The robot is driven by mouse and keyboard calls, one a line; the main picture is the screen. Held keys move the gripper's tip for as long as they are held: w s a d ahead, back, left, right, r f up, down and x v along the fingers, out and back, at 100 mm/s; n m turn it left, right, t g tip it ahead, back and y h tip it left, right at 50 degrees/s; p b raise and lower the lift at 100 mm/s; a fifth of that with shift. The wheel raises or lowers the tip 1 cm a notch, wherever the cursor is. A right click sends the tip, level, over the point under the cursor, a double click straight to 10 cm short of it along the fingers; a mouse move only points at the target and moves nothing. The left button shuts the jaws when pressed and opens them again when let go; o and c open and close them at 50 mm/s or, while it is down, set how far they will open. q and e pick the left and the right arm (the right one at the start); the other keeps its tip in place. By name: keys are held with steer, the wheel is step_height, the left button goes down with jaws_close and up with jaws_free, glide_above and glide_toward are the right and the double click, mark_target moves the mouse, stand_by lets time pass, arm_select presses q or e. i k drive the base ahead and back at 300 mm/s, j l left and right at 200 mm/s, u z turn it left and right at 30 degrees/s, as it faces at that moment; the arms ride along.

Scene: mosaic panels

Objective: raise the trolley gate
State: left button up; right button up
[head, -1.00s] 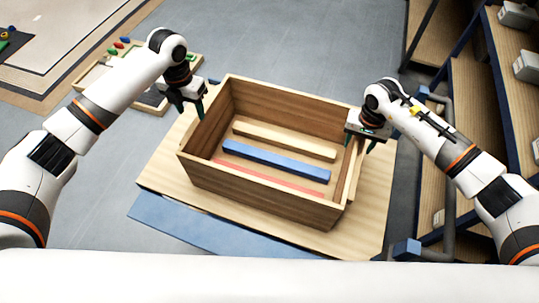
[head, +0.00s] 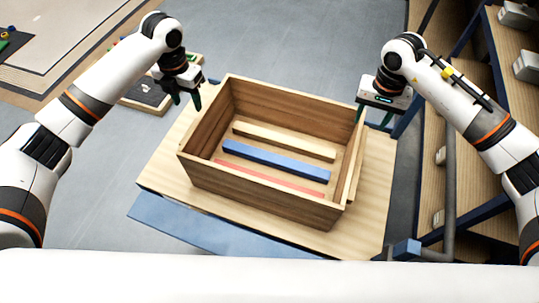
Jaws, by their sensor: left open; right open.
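The trolley shows as a pale wooden deck (head: 372,215) with a long blue panel (head: 200,228) slanting along its near left edge. The panel looks like the gate, lying low beside the deck; its right end is hidden behind my white body. An open wooden box (head: 255,198) stands on the deck. My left gripper (head: 186,101) is open and empty, above the far left of the deck, left of the box. My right gripper (head: 374,117) is open and empty, above the box's far right corner. Neither gripper is near the blue panel.
The box holds a cream bar (head: 285,141), a blue bar (head: 275,161) and a red strip (head: 268,178). A blue block on a grey tube frame (head: 407,249) stands at the deck's near right. Shelving (head: 475,120) fills the right side. A tray (head: 146,94) lies behind my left gripper.

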mark_target(218, 237)
steer(key=k+j, duration=0.3)
steer(key=k, duration=0.15)
steer(key=k+j, duration=0.3)
steer(key=k, duration=0.15)
steer(key=k+j, duration=0.3)
steer(key=k, duration=0.15)
